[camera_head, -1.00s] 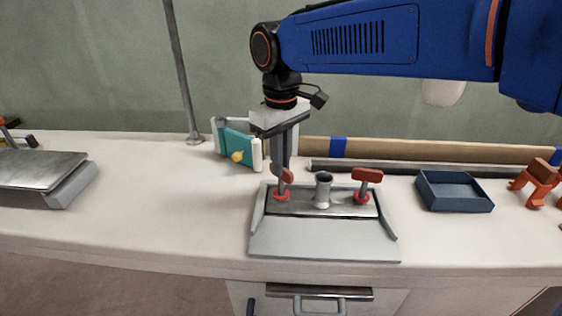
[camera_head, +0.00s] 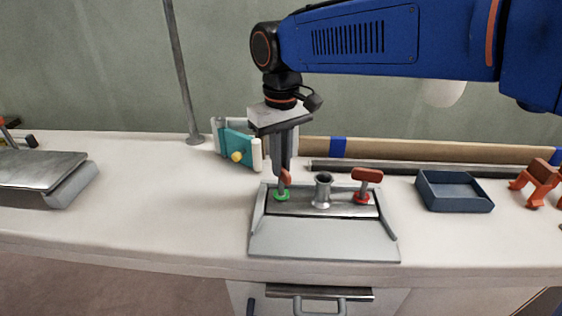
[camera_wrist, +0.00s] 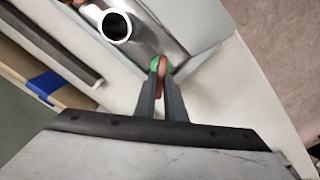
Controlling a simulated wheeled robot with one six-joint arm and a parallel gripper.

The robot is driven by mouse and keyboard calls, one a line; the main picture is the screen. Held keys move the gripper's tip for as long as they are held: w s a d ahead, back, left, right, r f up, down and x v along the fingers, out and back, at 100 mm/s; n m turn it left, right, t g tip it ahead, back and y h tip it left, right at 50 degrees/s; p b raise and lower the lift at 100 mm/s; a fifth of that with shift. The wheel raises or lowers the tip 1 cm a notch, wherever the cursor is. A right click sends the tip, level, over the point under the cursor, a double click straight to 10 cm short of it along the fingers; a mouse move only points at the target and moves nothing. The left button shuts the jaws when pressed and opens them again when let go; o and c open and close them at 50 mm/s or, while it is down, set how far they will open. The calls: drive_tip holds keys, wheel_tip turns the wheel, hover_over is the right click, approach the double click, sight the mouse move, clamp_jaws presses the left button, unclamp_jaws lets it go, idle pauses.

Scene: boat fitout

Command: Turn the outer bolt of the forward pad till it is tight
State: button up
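The pad is a metal plate (camera_head: 338,207) on a grey base (camera_head: 322,242), with a short upright tube (camera_head: 322,188) in its middle. A bolt with a red handle stands at each end. The left bolt (camera_head: 283,191) has a green ring at its foot; the right bolt (camera_head: 365,187) has a red ring. My gripper (camera_head: 285,172) points down over the left bolt. In the wrist view, the fingers of my gripper (camera_wrist: 161,78) are closed around its red handle (camera_wrist: 162,68), with the green ring just beyond. The fingers hide part of the handle.
A teal-and-white clamp-like object (camera_head: 238,145) stands behind left, near a vertical pole (camera_head: 184,85). A blue tray (camera_head: 455,191) and an orange bracket (camera_head: 537,179) lie to the right. A long grey bar (camera_head: 420,168) lies behind.

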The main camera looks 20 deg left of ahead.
drive_tip(key=o, duration=0.4)
drive_tip(key=shift+c, duration=0.2)
drive_tip(key=shift+r, duration=0.15)
wheel_tip(320, 180, up, 17)
drive_tip(key=shift+d+r, duration=0.1)
idle(0.3)
